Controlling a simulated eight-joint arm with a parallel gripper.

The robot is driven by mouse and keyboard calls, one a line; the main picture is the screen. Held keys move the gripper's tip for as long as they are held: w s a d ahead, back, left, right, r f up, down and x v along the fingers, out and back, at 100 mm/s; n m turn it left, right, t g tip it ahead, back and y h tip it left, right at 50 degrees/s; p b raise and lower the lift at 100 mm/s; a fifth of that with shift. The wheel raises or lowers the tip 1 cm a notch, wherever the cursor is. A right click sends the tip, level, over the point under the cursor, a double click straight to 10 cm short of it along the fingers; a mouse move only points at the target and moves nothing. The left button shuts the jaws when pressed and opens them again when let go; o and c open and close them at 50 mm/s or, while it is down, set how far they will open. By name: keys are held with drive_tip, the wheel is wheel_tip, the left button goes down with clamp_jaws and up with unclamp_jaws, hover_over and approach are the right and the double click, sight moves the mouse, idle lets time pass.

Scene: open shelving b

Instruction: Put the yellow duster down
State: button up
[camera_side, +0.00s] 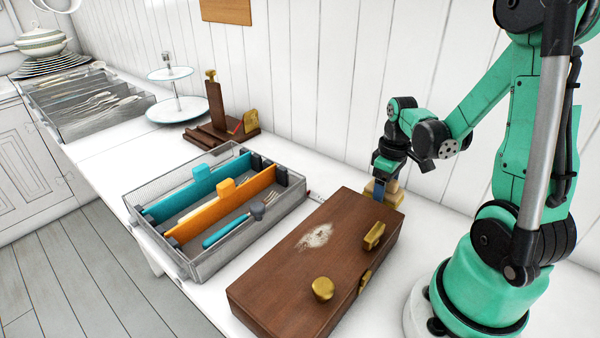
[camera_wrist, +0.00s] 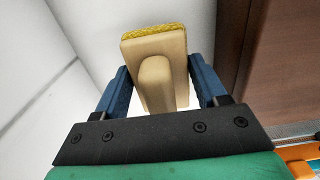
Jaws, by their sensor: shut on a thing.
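The yellow duster (camera_wrist: 152,48) has a pale wooden back with a rounded grip and a yellow pad along one edge. In the wrist view it sits between the two blue fingers of my gripper (camera_wrist: 160,88), which is shut on its grip. In the side view the duster (camera_side: 388,191) is at the far back edge of the brown wooden box, beside the wall. My gripper (camera_side: 376,186) points down there and partly hides it. I cannot tell whether the duster touches the white counter.
The closed brown box (camera_side: 290,262) has brass knobs and a patch of white powder (camera_side: 315,236) on its lid. Left of it is a mesh tray (camera_side: 190,262) with orange and blue dividers and cutlery. A wooden stand (camera_side: 222,128) and a two-tier plate stand (camera_side: 178,108) are farther back.

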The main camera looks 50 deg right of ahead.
drive_tip(key=shift+f, duration=1.1)
drive_tip(key=o, duration=1.4)
drive_tip(key=shift+f, duration=0.1)
drive_tip(key=shift+c, duration=0.2)
wheel_tip(320, 180, up, 12)
drive_tip(key=shift+f, duration=0.1)
drive_tip(key=shift+w+a+r, duration=0.15)
drive_tip(key=shift+a+r, duration=0.05)
drive_tip(key=shift+a, duration=0.05)
drive_tip(key=w+a+t, duration=0.1)
drive_tip(key=a, duration=0.1)
drive_tip(key=w+a+t, duration=0.1)
drive_tip(key=a, duration=0.2)
drive_tip(key=w+a+t+h, duration=0.1)
drive_tip(key=w+a, duration=0.1)
drive_tip(key=a, duration=0.1)
drive_tip(key=shift+a+r+t, duration=0.1)
drive_tip(key=shift+r+t, duration=0.2)
drive_tip(key=shift+r, duration=0.1)
drive_tip(key=a+t, duration=0.1)
drive_tip(key=a, duration=0.1)
drive_tip(key=w+a+t, duration=0.1)
drive_tip(key=a, duration=0.2)
drive_tip(key=a+t+y, duration=0.1)
drive_tip(key=a, duration=0.2)
drive_tip(key=shift+w+r+t, duration=0.25)
drive_tip(key=shift+r+t, duration=0.05)
drive_tip(key=shift+r, duration=0.05)
